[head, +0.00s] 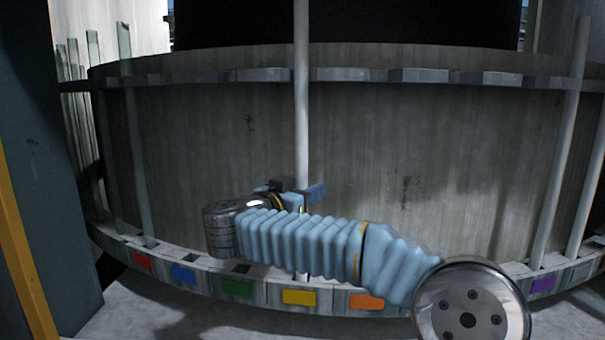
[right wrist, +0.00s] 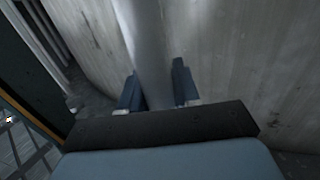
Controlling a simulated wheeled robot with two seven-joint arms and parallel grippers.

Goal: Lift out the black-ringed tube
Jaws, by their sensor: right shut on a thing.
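A tall pale tube (head: 301,95) stands upright before the curved grey wall, and its top runs out of the head view. My right gripper (head: 303,191) is shut around it at about mid-height. The right wrist view shows the tube (right wrist: 146,45) between the two blue fingers (right wrist: 156,90). Below, my right arm hides part of the tube; its lower end shows near the yellow-marked place (head: 299,297) of the lower rail. I see no black ring on its visible part. My left gripper is not in view.
The lower rail carries coloured squares, among them red (head: 142,262), blue (head: 183,275), green (head: 237,288), orange (head: 366,302) and purple (head: 542,286). Thin glass tubes (head: 137,150) stand at the left, pale tubes (head: 562,130) at the right. An upper rail (head: 350,74) crosses the wall.

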